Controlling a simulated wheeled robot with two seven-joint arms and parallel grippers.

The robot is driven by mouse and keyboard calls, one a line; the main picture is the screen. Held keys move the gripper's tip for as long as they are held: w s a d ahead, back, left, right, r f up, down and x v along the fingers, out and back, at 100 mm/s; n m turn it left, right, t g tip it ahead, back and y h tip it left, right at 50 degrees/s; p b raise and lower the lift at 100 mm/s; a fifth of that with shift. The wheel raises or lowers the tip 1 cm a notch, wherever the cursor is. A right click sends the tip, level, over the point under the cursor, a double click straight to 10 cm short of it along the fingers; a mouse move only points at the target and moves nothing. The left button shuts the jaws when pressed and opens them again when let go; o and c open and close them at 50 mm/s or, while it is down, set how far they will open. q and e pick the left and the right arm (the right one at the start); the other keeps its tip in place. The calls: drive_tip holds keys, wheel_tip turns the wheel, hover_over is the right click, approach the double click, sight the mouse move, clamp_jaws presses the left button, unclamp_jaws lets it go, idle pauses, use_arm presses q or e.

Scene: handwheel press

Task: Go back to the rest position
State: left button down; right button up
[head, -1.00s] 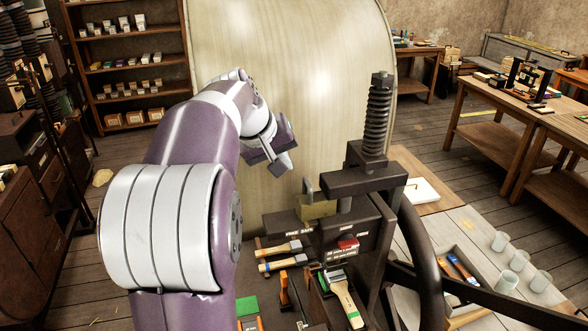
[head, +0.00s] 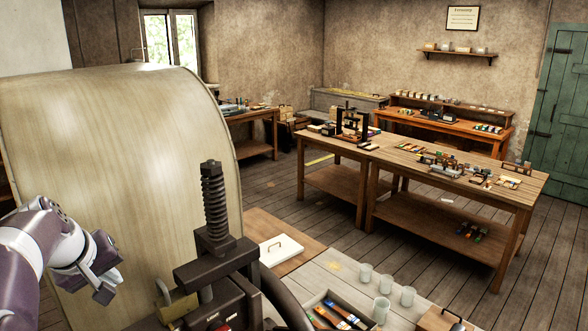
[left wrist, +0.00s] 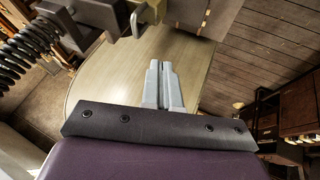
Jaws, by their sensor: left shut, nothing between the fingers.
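My left gripper (head: 106,286) is at the lower left of the head view, in front of the big pale wooden drum (head: 120,130). It is shut and empty, apart from everything around it. In the left wrist view its two grey fingers (left wrist: 163,88) lie together, with the pale wood behind them. The handwheel press (head: 217,260), with its dark screw spindle, stands to the right of my left gripper; its wheel is partly cut off at the bottom edge. My right gripper is not in view.
Long wooden tables (head: 465,178) with tools stand farther back. Open plank floor (head: 290,195) lies between.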

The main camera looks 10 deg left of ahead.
use_arm(q)
drive_tip(key=s+d+f+m+g+b, duration=0.1)
drive_tip(key=s+d+f+m+b, duration=0.2)
drive_tip(key=f, duration=1)
drive_tip(key=s+d+f+m+g+b, duration=0.2)
drive_tip(key=d+f+b, duration=0.7)
drive_tip(key=f, duration=0.5)
drive_tip(key=s+d+f+m+g+h+b, duration=0.1)
drive_tip(key=s+d+f+m+b, duration=0.3)
drive_tip(key=d+f, duration=0.5)
wheel_tip(320, 180, down, 4)
drive_tip(key=s+g+b, duration=0.1)
drive_tip(key=s+b, duration=0.1)
drive_tip(key=b, duration=0.1)
drive_tip(key=shift+s+f+m, duration=0.2)
drive_tip(key=shift+m, duration=0.1)
drive_tip(key=shift+d, duration=0.1)
